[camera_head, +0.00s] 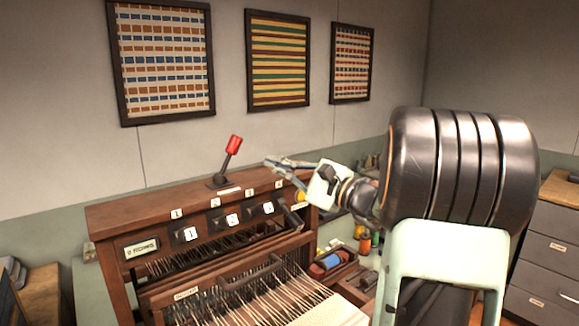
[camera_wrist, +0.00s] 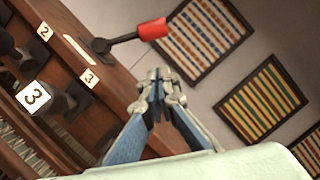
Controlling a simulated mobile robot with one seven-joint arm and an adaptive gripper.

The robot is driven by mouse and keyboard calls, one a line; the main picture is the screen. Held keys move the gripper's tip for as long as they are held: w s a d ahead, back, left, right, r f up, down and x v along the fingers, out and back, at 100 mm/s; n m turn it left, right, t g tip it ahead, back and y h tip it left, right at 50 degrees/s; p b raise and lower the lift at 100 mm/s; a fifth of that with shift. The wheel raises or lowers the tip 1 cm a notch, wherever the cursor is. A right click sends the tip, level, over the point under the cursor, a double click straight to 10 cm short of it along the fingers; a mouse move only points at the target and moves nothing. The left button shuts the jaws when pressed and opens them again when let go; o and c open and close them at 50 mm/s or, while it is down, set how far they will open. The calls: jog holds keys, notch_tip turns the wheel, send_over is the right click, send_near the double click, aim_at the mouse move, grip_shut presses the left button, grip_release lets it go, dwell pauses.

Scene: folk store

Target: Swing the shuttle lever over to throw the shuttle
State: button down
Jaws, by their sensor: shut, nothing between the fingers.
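The shuttle lever with a red handle (camera_head: 234,145) stands on top of the wooden loom cabinet (camera_head: 120,208). It leans to the right in the head view. In the wrist view its red handle (camera_wrist: 152,29) is above my gripper and its dark pivot is at the upper left. My gripper (camera_head: 270,163) is shut and empty, to the right of the lever and apart from it. In the wrist view its fingertips (camera_wrist: 158,76) meet below the red handle.
The loom front has numbered dark knobs (camera_head: 232,217) and a "2 ROWS" sign (camera_head: 141,248). Warp threads (camera_head: 250,295) stretch below. A tray with spools (camera_head: 330,262) is to the right. Framed textiles (camera_head: 278,60) hang on the wall behind. Drawers (camera_head: 545,250) stand at far right.

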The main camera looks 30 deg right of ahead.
aim_at(228, 159)
jog(key=w+a, duration=0.1)
jog(key=w+a+r+p, duration=0.1)
jog(key=a, duration=0.1)
jog(key=w+a+r, duration=0.1)
jog(key=shift+w+a, duration=0.3)
jog(key=shift+r, duration=0.1)
jog(key=shift+a+r+n+b, duration=0.15)
jog(key=shift+a+n+b, duration=0.05)
jog(key=shift+n+b, duration=0.25)
